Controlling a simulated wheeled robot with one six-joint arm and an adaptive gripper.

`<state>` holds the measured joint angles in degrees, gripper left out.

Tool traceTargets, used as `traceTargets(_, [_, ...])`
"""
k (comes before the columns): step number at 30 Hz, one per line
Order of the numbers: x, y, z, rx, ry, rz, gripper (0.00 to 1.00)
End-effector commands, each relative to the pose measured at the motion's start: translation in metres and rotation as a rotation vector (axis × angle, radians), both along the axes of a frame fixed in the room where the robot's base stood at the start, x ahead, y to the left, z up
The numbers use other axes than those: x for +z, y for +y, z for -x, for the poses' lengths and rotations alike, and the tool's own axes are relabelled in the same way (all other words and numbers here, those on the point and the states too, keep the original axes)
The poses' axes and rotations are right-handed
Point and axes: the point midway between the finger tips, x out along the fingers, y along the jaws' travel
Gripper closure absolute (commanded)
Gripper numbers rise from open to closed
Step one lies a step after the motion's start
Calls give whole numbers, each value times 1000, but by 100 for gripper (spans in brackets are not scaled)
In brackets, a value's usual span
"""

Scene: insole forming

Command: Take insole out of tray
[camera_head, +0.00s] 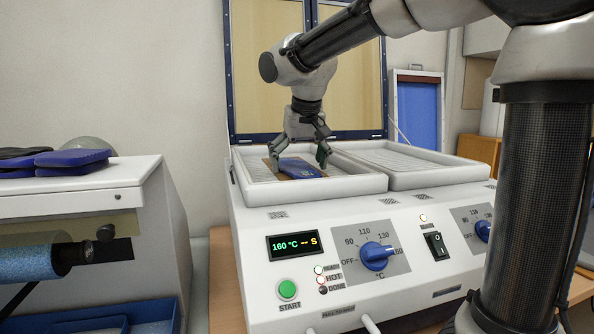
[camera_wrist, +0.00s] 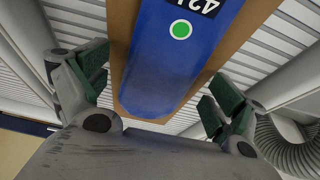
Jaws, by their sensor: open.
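A blue insole (camera_head: 298,167) lies on a brown board (camera_head: 274,167) in the left tray (camera_head: 262,194) of the white heating machine. In the wrist view the blue insole (camera_wrist: 178,62) has a green round dot and a black-and-white label with digits. The brown board (camera_wrist: 123,45) shows around it, over a ribbed white surface. My gripper (camera_head: 300,160) is down at the left tray, its fingers apart on either side of the insole. In the wrist view my gripper's (camera_wrist: 158,98) green pads stand clear of the board's edges, with nothing between them but the insole and board below.
The right tray (camera_head: 405,164) looks empty. The raised lid (camera_head: 262,70) stands open behind the trays. The front panel has a display (camera_head: 293,246) reading 160 °C and a blue knob (camera_head: 376,256). Dark and blue insoles (camera_head: 72,158) lie on a white machine at left.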

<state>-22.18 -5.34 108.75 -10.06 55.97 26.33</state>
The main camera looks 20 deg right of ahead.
Motion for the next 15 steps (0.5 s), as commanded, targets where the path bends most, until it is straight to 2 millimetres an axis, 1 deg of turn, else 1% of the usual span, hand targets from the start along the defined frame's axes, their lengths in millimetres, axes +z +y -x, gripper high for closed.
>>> traceTargets(5, [0, 0, 0, 0, 0, 0, 5])
traceTargets(6, [0, 0, 0, 0, 0, 0, 7])
traceTargets(12, [0, 0, 0, 0, 0, 0, 42])
traceTargets(14, [0, 0, 0, 0, 1, 0, 48])
traceTargets(15, [-1, 0, 0, 0, 2, 0, 48])
